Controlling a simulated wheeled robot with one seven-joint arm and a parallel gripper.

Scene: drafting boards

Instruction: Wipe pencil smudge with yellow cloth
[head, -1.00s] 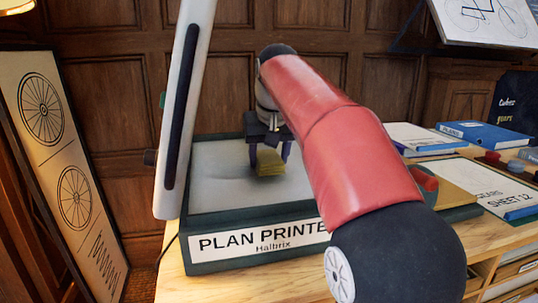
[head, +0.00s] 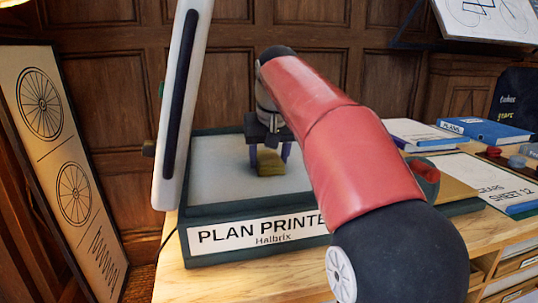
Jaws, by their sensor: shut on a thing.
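The yellow cloth (head: 271,168) is a small folded wad between the fingers of my gripper (head: 270,160). My gripper points down over the pale glass bed of the plan printer (head: 215,180) and is shut on the cloth. The cloth is at or just above the glass; I cannot tell whether it touches. My arm hides the right part of the bed.
The printer's raised lid (head: 184,100) stands at the left of the bed. A framed wheel drawing (head: 65,165) leans at far left. Blue book (head: 485,132), papers (head: 485,180) and small items lie on the desk at right. The wooden panel wall (head: 230,70) is behind.

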